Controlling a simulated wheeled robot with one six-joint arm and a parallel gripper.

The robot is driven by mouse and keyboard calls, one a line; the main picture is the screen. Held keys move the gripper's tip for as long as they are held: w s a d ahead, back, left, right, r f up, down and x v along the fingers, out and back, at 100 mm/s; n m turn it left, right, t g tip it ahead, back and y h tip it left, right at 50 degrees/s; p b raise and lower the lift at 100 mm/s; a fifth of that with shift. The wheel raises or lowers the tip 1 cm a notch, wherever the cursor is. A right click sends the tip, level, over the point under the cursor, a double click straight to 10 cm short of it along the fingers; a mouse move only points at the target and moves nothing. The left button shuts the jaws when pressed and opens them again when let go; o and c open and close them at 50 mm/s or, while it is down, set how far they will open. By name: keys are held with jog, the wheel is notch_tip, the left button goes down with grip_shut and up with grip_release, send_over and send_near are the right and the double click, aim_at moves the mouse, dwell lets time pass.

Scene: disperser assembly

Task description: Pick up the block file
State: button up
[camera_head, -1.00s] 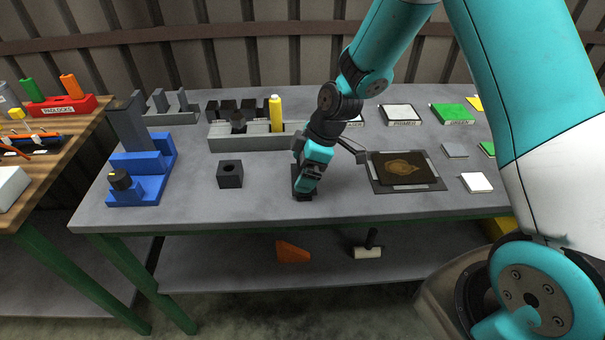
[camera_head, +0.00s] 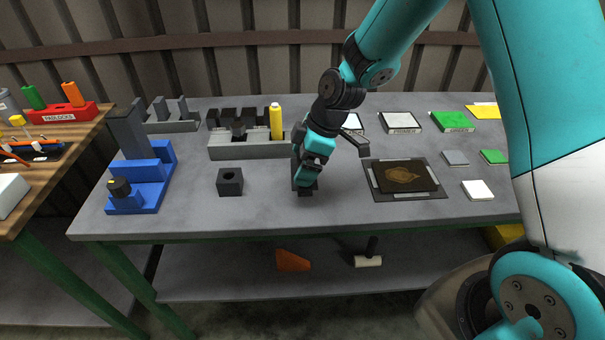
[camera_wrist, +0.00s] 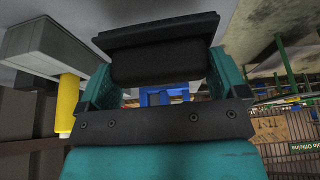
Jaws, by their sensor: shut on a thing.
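My gripper (camera_head: 310,176) is low over the middle of the grey workbench (camera_head: 265,208), between the black cube with a hole and the dark framed plate. It is shut on a black block-shaped thing, which I take to be the block file (camera_head: 305,191). In the wrist view the block file (camera_wrist: 157,66) is a dark block with a wider flat black plate, set crosswise between the teal jaws (camera_wrist: 160,88). My gripper hides much of it in the head view. I cannot tell whether it touches the bench.
The black cube (camera_head: 230,181) and a blue fixture (camera_head: 150,182) stand left. A grey holder (camera_head: 255,146) with a yellow cylinder (camera_head: 276,123) is behind. The framed plate (camera_head: 377,191) lies right, with several coloured pads beyond. The bench front is clear.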

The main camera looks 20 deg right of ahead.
notch_tip(320, 180, up, 16)
jog(key=shift+b, duration=0.35)
